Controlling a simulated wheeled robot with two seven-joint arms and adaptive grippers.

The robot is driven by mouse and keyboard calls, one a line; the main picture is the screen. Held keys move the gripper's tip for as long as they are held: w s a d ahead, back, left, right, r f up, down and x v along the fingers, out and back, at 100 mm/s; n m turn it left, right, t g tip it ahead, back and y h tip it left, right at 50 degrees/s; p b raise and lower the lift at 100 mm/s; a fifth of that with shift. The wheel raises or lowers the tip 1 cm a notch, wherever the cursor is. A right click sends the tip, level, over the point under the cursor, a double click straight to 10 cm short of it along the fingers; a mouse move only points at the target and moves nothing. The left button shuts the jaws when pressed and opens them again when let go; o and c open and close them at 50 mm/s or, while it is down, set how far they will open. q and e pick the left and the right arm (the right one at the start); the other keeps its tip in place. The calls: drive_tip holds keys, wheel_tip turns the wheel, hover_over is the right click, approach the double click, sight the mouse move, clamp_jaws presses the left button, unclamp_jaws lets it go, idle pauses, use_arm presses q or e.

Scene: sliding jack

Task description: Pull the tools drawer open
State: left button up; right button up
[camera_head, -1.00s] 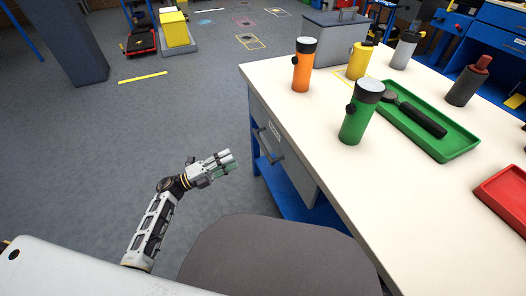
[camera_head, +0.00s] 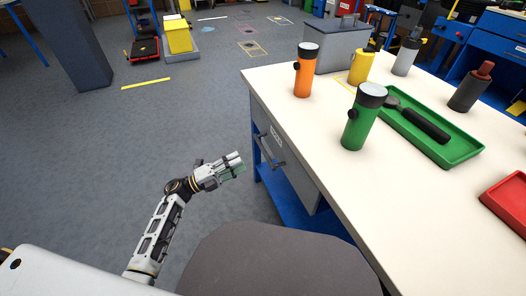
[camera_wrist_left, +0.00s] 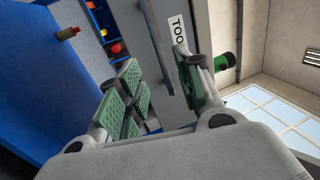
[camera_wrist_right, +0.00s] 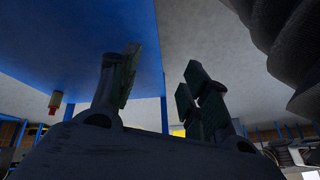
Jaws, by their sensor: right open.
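The grey tools drawer (camera_head: 297,170) is in the side of the white-topped workbench, and its front looks closed. Its dark bar handle (camera_head: 270,151) runs along the front, under a small white label. My left gripper (camera_head: 236,165) is open and empty, a short way left of the handle and apart from it. In the left wrist view the drawer's label (camera_wrist_left: 177,31) and handle (camera_wrist_left: 161,50) show ahead, beyond the spread green-padded fingers (camera_wrist_left: 160,90). My right gripper (camera_wrist_right: 155,92) is open and empty in the right wrist view; it does not show in the head view.
The workbench top (camera_head: 290,115) holds an orange flashlight (camera_head: 305,72), a green flashlight (camera_head: 362,120), a green tray (camera_head: 455,155), a red tray (camera_head: 505,205) and a grey toolbox (camera_head: 340,48).

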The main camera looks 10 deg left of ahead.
sight(263, 149)
use_arm(q)
drive_tip(key=shift+b+x, duration=1)
drive_tip(key=shift+x, duration=4.45)
use_arm(e)
drive_tip(key=shift+t+y, duration=0.4)
drive_tip(key=shift+t, duration=0.1)
drive_tip(key=shift+w+a+f, duration=0.1)
drive_tip(key=shift+a+f, duration=0.15)
drive_tip(key=shift+f, duration=0.85)
drive_tip(key=shift+a+f, duration=0.2)
drive_tip(key=shift+f, duration=0.9)
use_arm(q)
clamp_jaws()
